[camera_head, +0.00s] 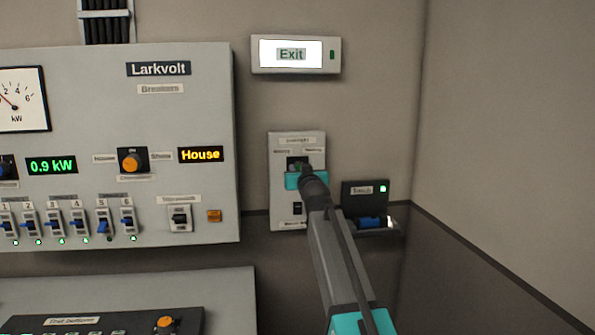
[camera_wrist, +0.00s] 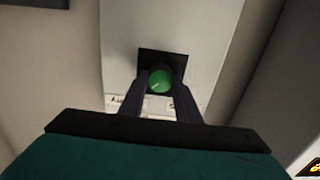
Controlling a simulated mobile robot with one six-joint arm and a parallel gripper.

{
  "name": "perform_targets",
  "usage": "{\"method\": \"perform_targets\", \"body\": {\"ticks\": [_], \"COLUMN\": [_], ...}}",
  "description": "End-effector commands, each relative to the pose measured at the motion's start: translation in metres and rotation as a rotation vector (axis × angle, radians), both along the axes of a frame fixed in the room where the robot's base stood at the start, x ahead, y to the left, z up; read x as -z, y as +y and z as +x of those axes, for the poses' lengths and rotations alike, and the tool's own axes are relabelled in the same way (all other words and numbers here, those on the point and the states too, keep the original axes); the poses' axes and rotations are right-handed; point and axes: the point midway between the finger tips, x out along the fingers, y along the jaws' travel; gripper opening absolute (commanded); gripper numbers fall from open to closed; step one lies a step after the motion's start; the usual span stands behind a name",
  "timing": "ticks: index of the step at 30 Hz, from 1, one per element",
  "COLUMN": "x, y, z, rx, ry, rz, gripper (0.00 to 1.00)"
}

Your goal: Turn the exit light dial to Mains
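The exit light dial (camera_wrist: 159,80) is a round green knob on a dark square plate in the wrist view. A short pale mark on it seems to slant to the lower left. In the head view it sits on the small grey wall panel (camera_head: 283,215), mostly hidden by my gripper (camera_head: 297,166). In the wrist view my gripper's two dark fingers (camera_wrist: 160,88) lie on either side of the knob and appear to touch it. Small labels stand to the upper left and upper right of the dial; their text is too blurred to read surely.
A lit Exit sign (camera_head: 296,54) hangs above the panel. A small switch (camera_head: 297,208) is below the dial. A dark box with a green light (camera_head: 365,195) is just right of my arm. The large Larkvolt breaker panel (camera_head: 190,110) is at left.

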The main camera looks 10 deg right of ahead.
Motion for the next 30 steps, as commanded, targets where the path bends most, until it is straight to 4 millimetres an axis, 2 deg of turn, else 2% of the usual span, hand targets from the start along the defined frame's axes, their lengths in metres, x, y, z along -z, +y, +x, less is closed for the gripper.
{"method": "perform_targets", "body": {"ticks": [1, 2, 3, 6, 16, 23, 30], "x": [0.0, 0.0, 0.0, 0.0, 0.0, 0.001, 0.001], "y": [0.0, 0.0, 0.011, 0.004, 0.002, 0.002, 0.003], "z": [0.0, 0.0, 0.0, 0.0, 0.0, 0.0, 0.0], "rx": [0.0, 0.0, -0.003, -0.002, -0.002, -0.002, -0.001], "ry": [0.0, 0.0, 0.0, 0.0, -0.001, -0.001, -0.001], "rz": [0.0, 0.0, -0.001, -0.001, -0.072, -0.211, -0.42], "gripper": [0.13, 0.08, 0.07, 0.07, 0.07, 0.07, 0.07]}}
